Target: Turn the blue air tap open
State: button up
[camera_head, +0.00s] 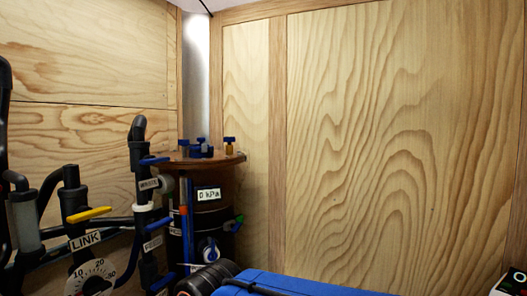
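Several blue handles show, and I cannot tell which is the air tap. Small blue-topped taps, including one with a brass body (229,143), stand on the round brown lid (220,157) of a dark vessel (213,218). A round blue-and-white knob (210,250) is low on the vessel's front. Blue lever handles, including an upper one (154,160) and a middle one (158,224), sit on the black pipework to its left. No tap label saying air is readable. My gripper is not in view.
A yellow lever (89,214) sits above a LINK label (84,240) and a white dial (95,276) at left. A display (208,194) reads 0 kPa. A blue body (300,284) with black ribbed parts fills the bottom centre. Wooden walls (400,140) stand behind.

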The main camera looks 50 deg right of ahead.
aim_at(229, 140)
jog(key=z, duration=1.15)
